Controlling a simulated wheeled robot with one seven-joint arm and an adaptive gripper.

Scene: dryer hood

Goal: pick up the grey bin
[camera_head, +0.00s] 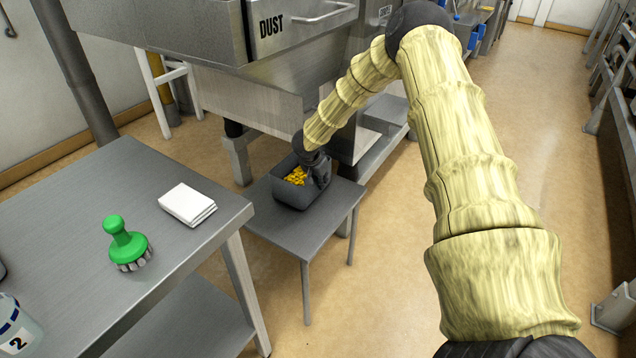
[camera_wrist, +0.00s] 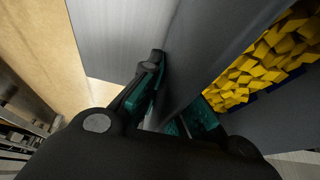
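The grey bin (camera_head: 291,198) sits on a small low metal table below the dust hood, with yellow pieces (camera_head: 296,176) inside. My gripper (camera_head: 318,172) reaches down at the bin's right side in the head view. In the wrist view, my gripper (camera_wrist: 180,92) straddles the bin's wall (camera_wrist: 213,62), one finger outside and one inside next to the yellow pieces (camera_wrist: 262,66). Both teal pads appear to press against the wall. The inner fingertip is partly hidden by the wall. The bin looks level and resting on the table.
Floor to the right is open.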

